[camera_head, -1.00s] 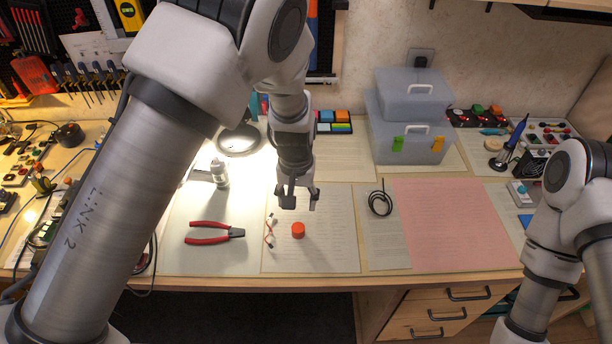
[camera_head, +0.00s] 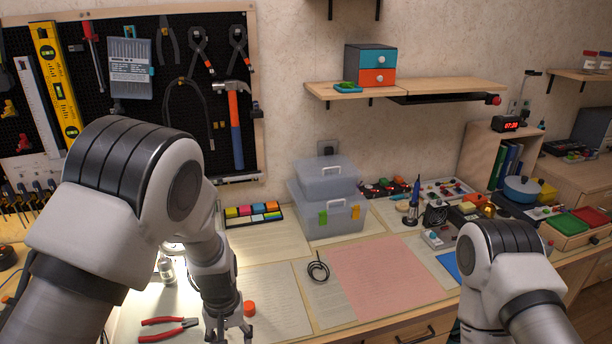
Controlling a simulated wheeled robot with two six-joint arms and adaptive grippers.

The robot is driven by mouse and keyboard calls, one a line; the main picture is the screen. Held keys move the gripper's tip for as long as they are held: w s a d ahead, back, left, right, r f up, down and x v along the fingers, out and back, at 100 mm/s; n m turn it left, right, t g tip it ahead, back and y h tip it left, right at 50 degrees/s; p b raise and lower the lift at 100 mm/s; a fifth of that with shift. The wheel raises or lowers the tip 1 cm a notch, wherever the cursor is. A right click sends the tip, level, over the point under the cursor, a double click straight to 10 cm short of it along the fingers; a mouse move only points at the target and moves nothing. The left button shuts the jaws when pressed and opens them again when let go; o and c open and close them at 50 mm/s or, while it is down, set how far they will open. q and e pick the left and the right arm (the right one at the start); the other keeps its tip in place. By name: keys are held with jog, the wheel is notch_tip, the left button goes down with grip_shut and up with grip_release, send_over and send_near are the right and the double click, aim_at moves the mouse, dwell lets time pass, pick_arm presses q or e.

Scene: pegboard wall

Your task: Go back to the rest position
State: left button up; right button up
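My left arm comes in from the left, and my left gripper (camera_head: 228,332) points down over the bench at the bottom of the view. Its fingers are spread apart with nothing seen between them; the tips are cut close to the lower edge. A round orange-red cap (camera_head: 249,308) lies on the paper just right of the gripper. Red-handled pliers (camera_head: 168,328) lie to its left. My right arm shows at the lower right, but its gripper is outside the view.
A clear lidded box stack (camera_head: 328,208) stands at the back of the bench. A black cable coil (camera_head: 318,268) lies beside a pink sheet (camera_head: 388,280). A pegboard (camera_head: 150,90) with a hammer (camera_head: 235,125) hangs behind. A shelf (camera_head: 420,88) is above. The pink sheet is clear.

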pick_arm(q)
jog(key=s+a+f, duration=0.3)
jog(key=s+f, duration=0.2)
jog(key=s, duration=0.3)
jog(key=s+a+f, duration=0.3)
jog(key=s+f, duration=0.2)
jog(key=s, duration=0.3)
jog(key=s+a+f+m, duration=0.1)
jog(key=s+a+f, duration=0.2)
jog(key=s+f, duration=0.2)
jog(key=s, duration=0.3)
jog(key=shift+s+a+f, duration=0.25)
jog(key=shift+f, duration=0.1)
jog(key=shift+a, duration=0.1)
jog(key=shift+s, duration=0.1)
